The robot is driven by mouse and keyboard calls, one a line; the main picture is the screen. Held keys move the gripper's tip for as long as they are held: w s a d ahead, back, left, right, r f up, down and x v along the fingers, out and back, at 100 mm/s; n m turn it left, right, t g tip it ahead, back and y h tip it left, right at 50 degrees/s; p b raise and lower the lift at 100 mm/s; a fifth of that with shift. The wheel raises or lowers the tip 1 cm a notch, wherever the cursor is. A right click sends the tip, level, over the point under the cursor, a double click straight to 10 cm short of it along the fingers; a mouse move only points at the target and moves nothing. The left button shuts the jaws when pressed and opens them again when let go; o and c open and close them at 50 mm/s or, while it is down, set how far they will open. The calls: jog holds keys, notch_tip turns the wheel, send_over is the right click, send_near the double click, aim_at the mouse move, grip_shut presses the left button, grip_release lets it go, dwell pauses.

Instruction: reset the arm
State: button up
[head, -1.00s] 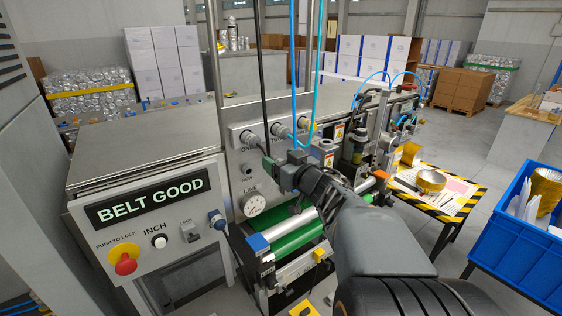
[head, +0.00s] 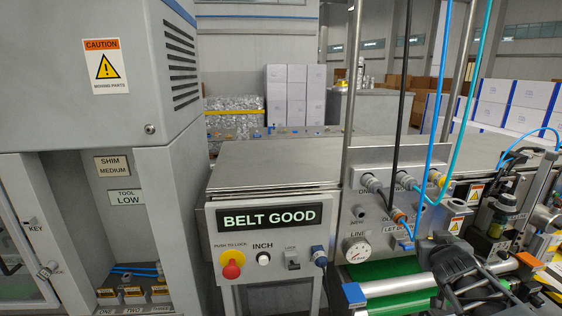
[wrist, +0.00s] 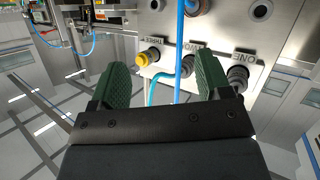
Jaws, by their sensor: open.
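My gripper (wrist: 159,88) is open, with its two green ribbed fingers spread apart and nothing between them in the wrist view. It faces a steel panel (wrist: 245,78) with hose fittings, which appears upside down there. A blue hose (wrist: 180,50) runs through the view between the fingers, beyond them. A yellow-collared fitting (wrist: 149,57) is beyond the left finger and a black fitting (wrist: 238,78) is by the right finger. In the head view my arm is at the lower right, and the fittings panel (head: 372,212) is above and left of it.
The machine's control box (head: 268,245) reads BELT GOOD and has a red push button (head: 231,265). A grey cabinet (head: 165,190) stands on the left. Black, blue and teal hoses (head: 468,100) hang above the panel. A green belt (head: 385,272) lies below it.

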jog(key=s+a+f+g+y, duration=0.2)
jog(key=s+a+f+g, duration=0.4)
jog(key=s+a+f, duration=0.15)
jog(key=s+a+f+n+g+y+b, duration=0.1)
jog(key=s+a+y, duration=0.3)
jog(key=a, duration=0.9)
jog(key=s+n, duration=0.1)
jog(key=s, duration=0.1)
jog(key=shift+s+a+f+g, duration=0.2)
jog(key=shift+s+a+g, duration=0.1)
jog(key=shift+g, duration=0.1)
jog(key=shift+c, duration=0.5)
